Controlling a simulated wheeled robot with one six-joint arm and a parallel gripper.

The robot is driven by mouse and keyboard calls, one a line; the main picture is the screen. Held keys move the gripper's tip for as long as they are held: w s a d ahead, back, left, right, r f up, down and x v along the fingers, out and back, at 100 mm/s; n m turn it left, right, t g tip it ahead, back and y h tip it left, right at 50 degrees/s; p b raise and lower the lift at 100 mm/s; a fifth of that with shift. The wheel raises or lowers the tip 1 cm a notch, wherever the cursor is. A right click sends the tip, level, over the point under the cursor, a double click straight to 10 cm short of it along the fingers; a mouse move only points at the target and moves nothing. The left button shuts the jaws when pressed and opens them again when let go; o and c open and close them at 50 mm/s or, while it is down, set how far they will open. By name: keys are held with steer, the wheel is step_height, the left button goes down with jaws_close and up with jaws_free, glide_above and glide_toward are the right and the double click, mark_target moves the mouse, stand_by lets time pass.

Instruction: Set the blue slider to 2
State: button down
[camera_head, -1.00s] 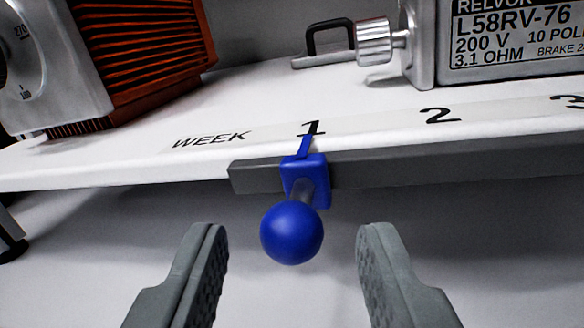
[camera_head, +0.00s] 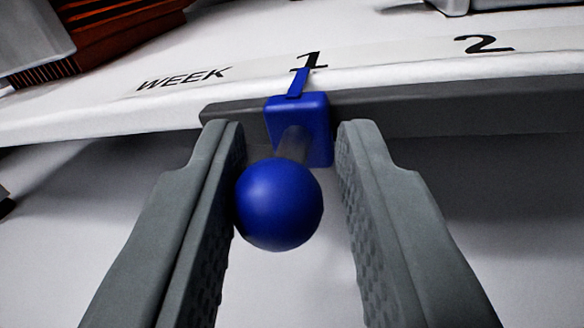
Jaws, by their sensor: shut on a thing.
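The blue slider (camera_head: 278,205) has a square block, a short stem and a round ball knob pointing towards me. It sits on a grey rail (camera_head: 430,108) along the shelf's front edge. Its thin blue pointer is at the printed 1 (camera_head: 309,61). The printed 2 (camera_head: 483,44) lies to the right. My gripper (camera_head: 290,140) is shut on the slider, one finger on each side of the knob and stem. The left finger meets the ball's left side; a narrow gap seems to show on the right.
The white shelf (camera_head: 370,55) carries the word WEEK (camera_head: 183,78) left of the 1. An orange-brown finned housing (camera_head: 125,30) stands at the back left. Part of a metal unit (camera_head: 520,3) shows at the top right. The rail runs clear to the right.

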steer(key=d, duration=0.2)
steer(key=s+d, duration=0.1)
steer(key=d, duration=0.1)
steer(key=s+d, duration=0.1)
steer(key=d, duration=0.1)
steer(key=shift+d, duration=0.2)
steer(key=c, duration=1.3)
jaws_free()
